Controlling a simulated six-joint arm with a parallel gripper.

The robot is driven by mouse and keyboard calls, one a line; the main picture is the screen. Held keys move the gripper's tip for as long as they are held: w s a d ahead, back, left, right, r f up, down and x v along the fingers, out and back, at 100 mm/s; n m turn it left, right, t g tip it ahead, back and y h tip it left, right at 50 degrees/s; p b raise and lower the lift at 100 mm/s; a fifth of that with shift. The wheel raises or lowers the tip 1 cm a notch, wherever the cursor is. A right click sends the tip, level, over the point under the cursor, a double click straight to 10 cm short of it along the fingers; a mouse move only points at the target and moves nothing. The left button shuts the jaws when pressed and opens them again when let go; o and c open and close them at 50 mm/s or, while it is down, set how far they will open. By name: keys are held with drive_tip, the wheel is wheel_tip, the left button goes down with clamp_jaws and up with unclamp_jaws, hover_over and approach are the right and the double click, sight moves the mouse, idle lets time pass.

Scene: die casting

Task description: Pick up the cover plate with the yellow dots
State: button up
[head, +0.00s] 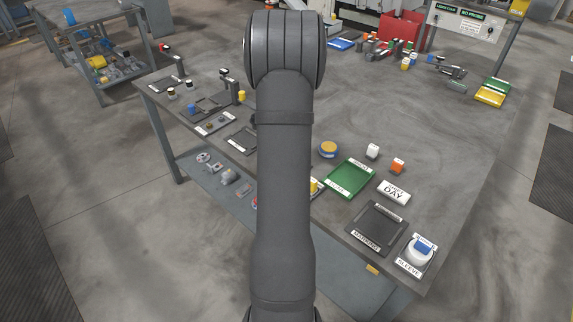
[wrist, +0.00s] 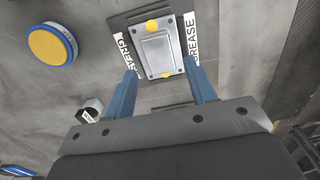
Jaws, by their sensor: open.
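The cover plate (wrist: 157,53) shows in the wrist view as a silver rectangular plate with a raised middle and a screw hole at each corner. A yellow dot (wrist: 152,26) is at its upper edge and another (wrist: 166,74) at its lower edge. It lies on a dark mat (wrist: 128,21) with "GREASE" labels on both sides. My gripper (wrist: 159,76) is open and empty, its two blue fingers pointing towards the plate, one near each side of its lower end. I cannot tell the gap between fingers and plate. In the head view my arm hides plate and gripper.
A round yellow-topped tin with a blue rim (wrist: 53,43) lies left of the mat in the wrist view. A small dark block with a white face (wrist: 90,109) is below it. In the head view, a green tray (head: 350,179) and a masking tray (head: 376,228) sit on the bench's right side.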

drive_tip(key=shift+d+f, duration=0.15)
drive_tip(key=shift+f, duration=1.45)
drive_tip(key=shift+d+f, duration=0.1)
drive_tip(key=shift+f, duration=1.45)
drive_tip(key=shift+r, duration=0.1)
clamp_jaws()
